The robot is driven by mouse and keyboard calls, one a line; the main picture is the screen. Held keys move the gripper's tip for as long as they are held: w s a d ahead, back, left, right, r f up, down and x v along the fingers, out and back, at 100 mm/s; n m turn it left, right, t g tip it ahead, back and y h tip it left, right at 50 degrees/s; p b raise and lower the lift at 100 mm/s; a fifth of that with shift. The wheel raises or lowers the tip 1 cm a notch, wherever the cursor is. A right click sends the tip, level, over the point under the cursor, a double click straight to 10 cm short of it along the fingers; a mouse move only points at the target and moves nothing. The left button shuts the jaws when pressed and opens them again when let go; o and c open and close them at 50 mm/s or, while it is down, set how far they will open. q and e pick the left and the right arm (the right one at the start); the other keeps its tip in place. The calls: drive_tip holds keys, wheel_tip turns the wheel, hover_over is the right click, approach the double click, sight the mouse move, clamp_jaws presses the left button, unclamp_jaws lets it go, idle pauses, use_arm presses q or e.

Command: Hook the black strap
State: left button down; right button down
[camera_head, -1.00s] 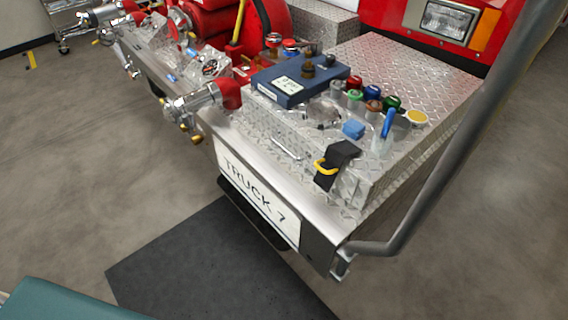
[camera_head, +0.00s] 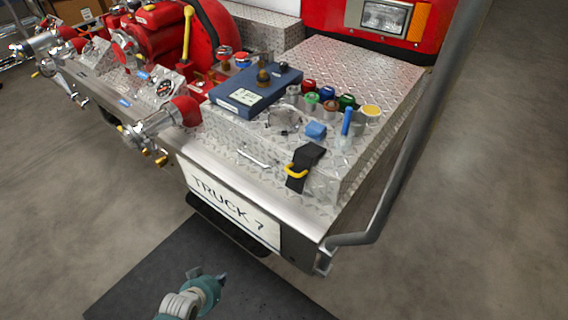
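The black strap (camera_head: 308,160) lies over the front edge of the diamond-plate bumper deck, near its right corner. A yellow hook (camera_head: 295,171) sits at the strap's left side; I cannot tell how the two are joined. My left gripper (camera_head: 222,277), grey and teal, shows at the bottom of the view, over the dark floor mat. It is well below and to the left of the strap and apart from it. Its fingers are small and seen edge-on, so their opening is unclear. My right gripper is not in view.
A blue box (camera_head: 256,92), several colored caps (camera_head: 346,101) and a small blue block (camera_head: 316,131) stand on the deck behind the strap. A grey rail (camera_head: 400,170) rises at the right corner. A red elbow fitting (camera_head: 187,110) juts out left.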

use_arm(q)
drive_tip(key=w+d+r+t+h, duration=0.1)
drive_tip(key=w+d+r, duration=0.15)
drive_tip(key=r, duration=0.35)
drive_tip(key=w+d+r+m+t+p, duration=0.1)
drive_tip(key=w+r, duration=0.3)
drive_tip(key=r, duration=0.2)
drive_tip(key=w+d+r+t+h, duration=0.1)
drive_tip(key=w+d+r, duration=0.15)
drive_tip(key=r, duration=0.45)
drive_tip(key=d+r+m+t+h+p, duration=0.15)
drive_tip(key=d+r, duration=0.25)
drive_tip(key=r, duration=0.8)
drive_tip(key=d+r+m+h, duration=0.25)
drive_tip(key=d+r, duration=0.25)
drive_tip(key=r, duration=0.7)
drive_tip(key=w+d+f+p, duration=0.3)
drive_tip(key=w+d+f, duration=0.2)
drive_tip(key=w+f, duration=0.2)
drive_tip(key=shift+w+h, duration=0.15)
drive_tip(key=shift+h, duration=0.15)
drive_tip(key=shift+d, duration=0.1)
